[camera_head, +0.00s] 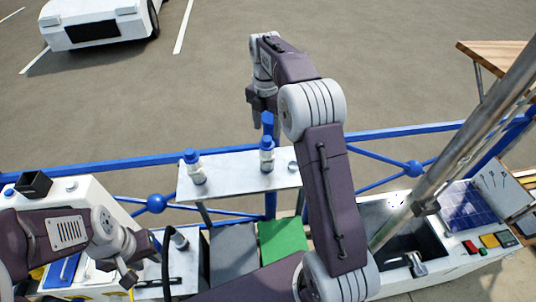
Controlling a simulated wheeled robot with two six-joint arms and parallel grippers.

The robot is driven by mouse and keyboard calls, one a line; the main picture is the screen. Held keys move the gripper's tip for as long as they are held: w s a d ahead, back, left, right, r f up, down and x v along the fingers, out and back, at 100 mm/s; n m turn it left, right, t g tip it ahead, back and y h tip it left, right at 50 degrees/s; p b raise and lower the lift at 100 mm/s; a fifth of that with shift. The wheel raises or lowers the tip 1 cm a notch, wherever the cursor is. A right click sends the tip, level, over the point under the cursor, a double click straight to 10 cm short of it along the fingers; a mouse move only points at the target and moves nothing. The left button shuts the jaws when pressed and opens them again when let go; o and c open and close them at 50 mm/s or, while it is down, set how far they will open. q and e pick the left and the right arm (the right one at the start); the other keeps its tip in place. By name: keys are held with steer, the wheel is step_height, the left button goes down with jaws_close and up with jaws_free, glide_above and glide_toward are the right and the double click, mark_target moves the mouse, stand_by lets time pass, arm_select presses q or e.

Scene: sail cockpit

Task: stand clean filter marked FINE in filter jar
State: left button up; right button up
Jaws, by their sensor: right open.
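A white shelf (230,178) carries two pale cylinders with blue tops, one at the left (198,172) and one near the right (267,164). I cannot read any FINE marking, and I cannot tell which thing is the filter or the jar. My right gripper (262,112) is open and points down above the right cylinder. A blue piece (267,121) shows at its fingertips; contact is unclear. My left gripper (128,277) is low at the left, by a black curved hose; its jaws are too small to read.
A blue rail (400,133) runs behind the shelf. A green mat (283,240) and a grey mat (233,252) lie below it. A slanted metal pole (450,165) and a sink basin (405,240) are at the right. A black box (33,185) stands far left.

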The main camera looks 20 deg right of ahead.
mark_target(266, 138)
steer(key=f+p, duration=0.1)
steer(key=f, duration=0.1)
steer(key=f+p, duration=0.1)
steer(key=f, duration=0.1)
steer(key=shift+w+a, duration=0.1)
steer(key=shift+a, duration=0.1)
steer(key=shift+f, duration=0.35)
steer(key=shift+d, duration=0.1)
steer(key=c, duration=0.5)
jaws_close()
